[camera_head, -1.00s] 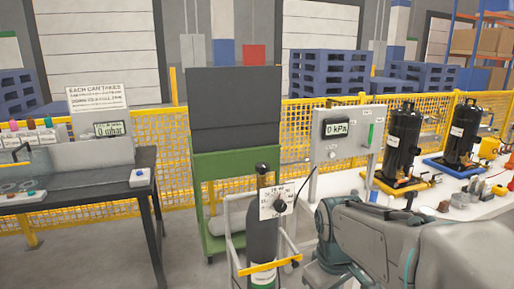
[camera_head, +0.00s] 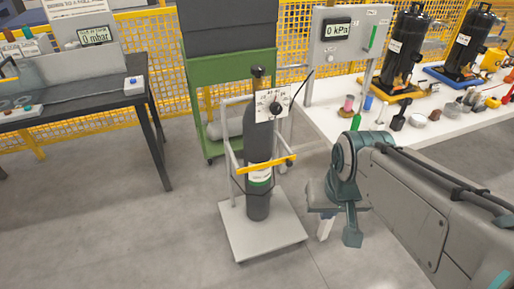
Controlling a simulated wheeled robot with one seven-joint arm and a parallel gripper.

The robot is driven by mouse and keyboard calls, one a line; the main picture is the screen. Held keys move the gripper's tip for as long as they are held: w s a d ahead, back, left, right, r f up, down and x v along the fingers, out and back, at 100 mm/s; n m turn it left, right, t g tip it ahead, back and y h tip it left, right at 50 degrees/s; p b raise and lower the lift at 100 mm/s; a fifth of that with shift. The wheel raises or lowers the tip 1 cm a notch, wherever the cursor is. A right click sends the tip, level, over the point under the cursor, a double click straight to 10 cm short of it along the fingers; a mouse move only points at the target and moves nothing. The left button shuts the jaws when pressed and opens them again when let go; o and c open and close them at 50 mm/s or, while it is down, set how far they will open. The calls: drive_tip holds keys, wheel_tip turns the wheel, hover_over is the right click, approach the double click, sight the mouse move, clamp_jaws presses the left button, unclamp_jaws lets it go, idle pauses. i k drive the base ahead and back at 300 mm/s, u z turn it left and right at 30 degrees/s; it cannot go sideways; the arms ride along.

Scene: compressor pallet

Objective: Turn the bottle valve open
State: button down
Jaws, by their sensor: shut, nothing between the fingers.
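The dark gas bottle (camera_head: 258,143) stands upright on a pale wheeled trolley (camera_head: 262,236), behind a yellow bar. Its valve (camera_head: 257,73) is a small black knob at the very top, above a brownish neck. I cannot tell how far the valve is turned. A white dial plate (camera_head: 265,104) with a black knob (camera_head: 276,108) sits just below and in front of it. My gripper (camera_head: 350,236) is at the lower right, pointing down, shut and empty. It is lower than the valve and well apart from it and the bottle.
A dark table (camera_head: 95,108) stands at the left, a green cabinet (camera_head: 228,64) behind the bottle. A grey panel (camera_head: 345,48) reads 0 kPa. A white bench (camera_head: 440,130) at the right holds black compressors and loose parts. The floor left of the trolley is clear.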

sight(258, 71)
drive_tip(key=z, duration=0.3)
drive_tip(key=i, duration=1.25)
drive_tip(key=u, duration=0.4)
